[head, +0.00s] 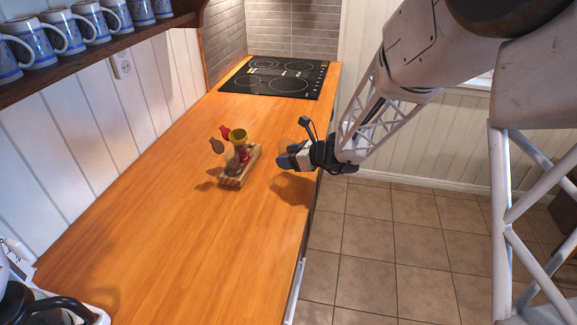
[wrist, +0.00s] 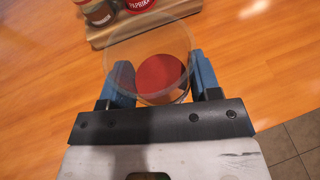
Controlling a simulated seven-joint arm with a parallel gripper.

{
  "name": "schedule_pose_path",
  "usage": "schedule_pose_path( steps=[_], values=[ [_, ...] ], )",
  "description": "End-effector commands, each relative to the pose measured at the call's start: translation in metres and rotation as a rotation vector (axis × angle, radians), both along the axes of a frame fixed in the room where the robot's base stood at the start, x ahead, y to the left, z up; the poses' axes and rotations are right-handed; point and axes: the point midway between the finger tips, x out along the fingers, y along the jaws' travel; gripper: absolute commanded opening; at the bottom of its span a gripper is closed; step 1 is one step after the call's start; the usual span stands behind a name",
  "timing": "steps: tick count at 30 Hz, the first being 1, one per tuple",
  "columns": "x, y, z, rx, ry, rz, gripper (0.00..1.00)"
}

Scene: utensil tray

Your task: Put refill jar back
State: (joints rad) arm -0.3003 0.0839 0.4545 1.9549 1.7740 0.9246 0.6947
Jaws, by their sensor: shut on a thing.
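My gripper (wrist: 160,85) is shut on the refill jar (wrist: 162,75), a clear round jar with red content, held between the blue fingers in the wrist view. In the head view my gripper (head: 290,157) hangs over the counter, right of a small wooden tray (head: 233,181). The jar is hard to make out there.
The wooden counter (head: 170,245) is clear around the tray. A black hob (head: 277,77) lies at the far end. A shelf (head: 110,45) with several blue mugs is on the left wall. A dark kettle-like object (head: 35,305) stands at the near left.

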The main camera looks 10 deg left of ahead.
Motion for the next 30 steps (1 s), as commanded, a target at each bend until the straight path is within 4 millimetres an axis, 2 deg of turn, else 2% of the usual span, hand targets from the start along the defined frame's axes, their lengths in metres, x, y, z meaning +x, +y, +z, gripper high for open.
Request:
schedule_pose_path(
  steps=[7,17,30],
  values=[
    [0.000,0.000,-0.004,-0.001,0.001,0.000,0.28],
    [0.000,0.000,-0.034,-0.001,0.001,0.000,0.28],
    [0.000,0.000,-0.037,0.000,0.000,0.000,0.28]
  ],
)
